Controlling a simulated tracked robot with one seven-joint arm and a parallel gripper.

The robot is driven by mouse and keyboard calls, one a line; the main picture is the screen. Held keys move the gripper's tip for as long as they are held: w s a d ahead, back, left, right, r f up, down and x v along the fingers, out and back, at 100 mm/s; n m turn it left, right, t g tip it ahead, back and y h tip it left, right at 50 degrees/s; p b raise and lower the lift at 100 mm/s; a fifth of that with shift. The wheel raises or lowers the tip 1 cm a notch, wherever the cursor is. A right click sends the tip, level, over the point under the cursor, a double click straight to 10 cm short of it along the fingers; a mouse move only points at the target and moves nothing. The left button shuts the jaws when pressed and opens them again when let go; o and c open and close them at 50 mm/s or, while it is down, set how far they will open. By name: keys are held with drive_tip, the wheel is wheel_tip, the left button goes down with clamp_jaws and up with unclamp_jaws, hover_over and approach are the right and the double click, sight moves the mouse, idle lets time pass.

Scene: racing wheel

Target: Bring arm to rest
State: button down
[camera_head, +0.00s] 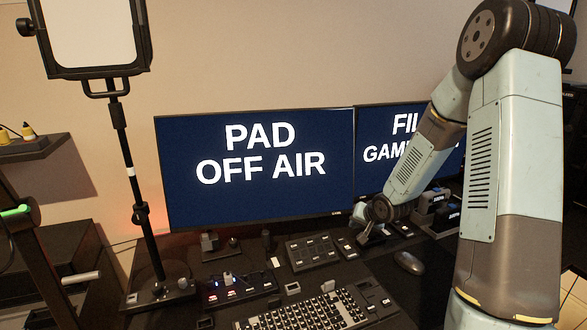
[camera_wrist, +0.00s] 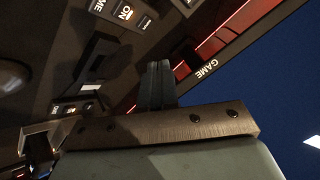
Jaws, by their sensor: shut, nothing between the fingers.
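My arm rises on the right of the head view and bends down over the desk. My gripper (camera_head: 366,236) is at its end, low in front of the gap between the two screens and above the desk gear. In the wrist view the fingers (camera_wrist: 157,86) are together, with nothing held between them. The left screen (camera_head: 255,165) reads "PAD OFF AIR". The right screen (camera_head: 378,125) is partly hidden by my arm; "FIL" and "GAM" show on it.
A keyboard (camera_head: 310,310), a mouse (camera_head: 408,262) and button boxes (camera_head: 312,251) crowd the desk below my gripper. A light stand (camera_head: 128,150) stands at the left. A panel marked "ON" (camera_wrist: 124,13) and a red-edged strip marked "GAME" (camera_wrist: 207,68) show close by in the wrist view.

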drive_tip(key=s+d+r+n+g+h, duration=0.1)
drive_tip(key=s+r+h, duration=0.1)
drive_tip(key=s+r, duration=0.6)
drive_tip(key=s+d+r+n+h, duration=0.15)
drive_tip(key=s+r, duration=0.25)
drive_tip(key=r, duration=0.7)
drive_tip(key=s+a+r, duration=0.1)
drive_tip(key=s+r, duration=0.2)
drive_tip(key=s, duration=0.5)
drive_tip(key=s+a+r+n+g, duration=0.1)
drive_tip(key=s+r, duration=0.2)
drive_tip(key=s, duration=0.4)
drive_tip(key=s+a+r, duration=0.1)
drive_tip(key=s+r, duration=0.3)
drive_tip(key=s, duration=0.4)
drive_tip(key=shift+s+a+g, duration=0.3)
drive_tip(key=shift+a, duration=0.05)
